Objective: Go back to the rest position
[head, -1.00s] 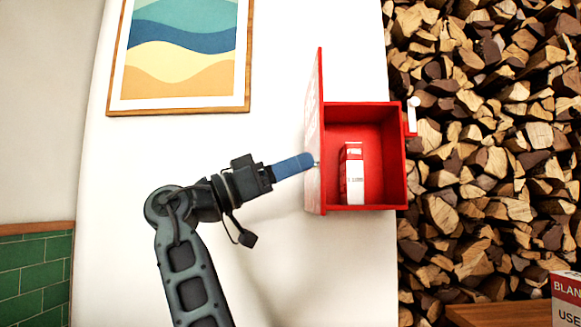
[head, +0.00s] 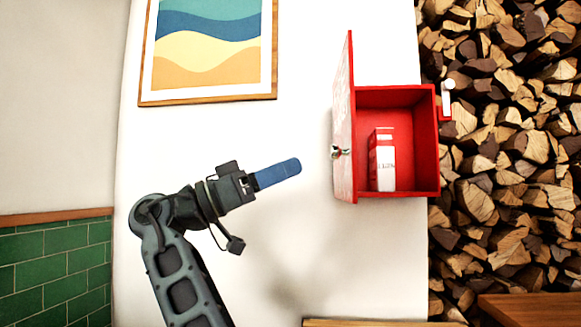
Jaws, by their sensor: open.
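My gripper (head: 290,168) points right, in front of the white wall, its blue fingers seen side-on. It is open and empty, with a clear gap between its tip and the cabinet door. The red wall cabinet (head: 438,150) stands to its right. The cabinet's door (head: 343,125) is swung open on the left side, with a small metal knob (head: 340,152) on it. A red and white box (head: 384,165) stands upright inside the cabinet, toward the left.
A framed wave picture (head: 208,50) hangs above my arm. Stacked firewood (head: 500,150) fills the right side. Green tiles (head: 60,255) cover the lower left wall. Wooden edges show at the bottom middle (head: 370,323) and bottom right (head: 530,308). The wall around my gripper is bare.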

